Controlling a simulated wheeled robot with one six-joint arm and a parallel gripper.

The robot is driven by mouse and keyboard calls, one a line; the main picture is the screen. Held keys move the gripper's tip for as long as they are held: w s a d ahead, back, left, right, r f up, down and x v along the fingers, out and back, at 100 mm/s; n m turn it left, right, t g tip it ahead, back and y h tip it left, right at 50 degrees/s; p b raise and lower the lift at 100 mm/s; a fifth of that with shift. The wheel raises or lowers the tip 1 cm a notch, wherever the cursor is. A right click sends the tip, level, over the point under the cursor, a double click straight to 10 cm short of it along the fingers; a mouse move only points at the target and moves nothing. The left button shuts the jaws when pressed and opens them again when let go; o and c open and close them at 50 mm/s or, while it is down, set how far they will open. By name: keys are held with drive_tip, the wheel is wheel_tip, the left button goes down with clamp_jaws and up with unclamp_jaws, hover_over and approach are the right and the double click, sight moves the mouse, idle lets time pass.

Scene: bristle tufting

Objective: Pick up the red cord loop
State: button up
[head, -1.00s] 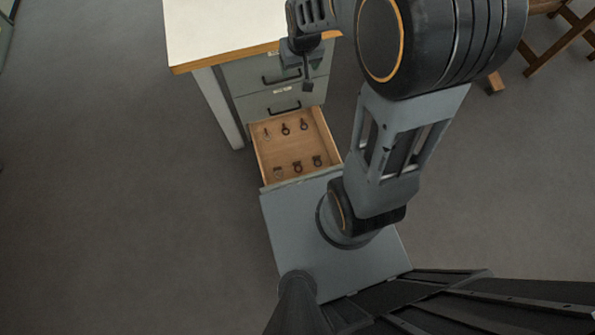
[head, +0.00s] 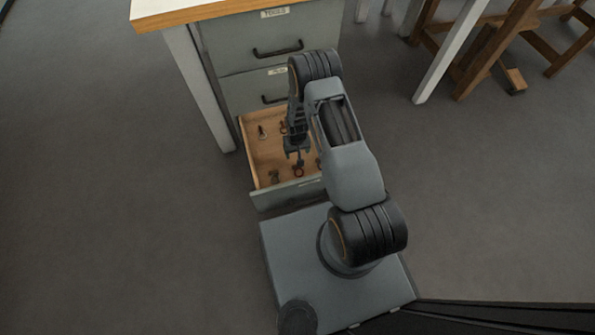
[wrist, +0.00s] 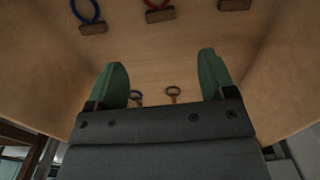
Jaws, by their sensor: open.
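The red cord loop (wrist: 157,4) stands on a small brown block at the top edge of the wrist view, partly cut off. A dark reddish ring in the drawer's front row (head: 298,171) in the head view looks like the same loop, though its colour is hard to tell there. My gripper (wrist: 163,78) is open, its two green fingers apart with nothing between them. In the head view my gripper (head: 297,152) hangs over the open drawer, just behind that ring. My gripper and arm hide part of the drawer's contents.
A blue loop (wrist: 88,10) and another brown block (wrist: 234,4) flank the red one. Two small rings (wrist: 136,97) (wrist: 173,93) show lower down. Open floor lies left.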

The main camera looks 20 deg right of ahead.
wheel_tip(320, 180, down, 6)
drive_tip(key=shift+f+b, duration=0.1)
drive_tip(key=shift+b, duration=0.85)
drive_tip(key=shift+s+a+f+b, duration=0.1)
drive_tip(key=shift+f+b, duration=1.4)
drive_tip(key=shift+f, duration=1.1)
drive_tip(key=shift+r, duration=0.1)
drive_tip(key=c, duration=1)
wheel_tip(320, 180, up, 10)
drive_tip(key=p, duration=0.4)
drive_tip(key=shift+p, duration=0.3)
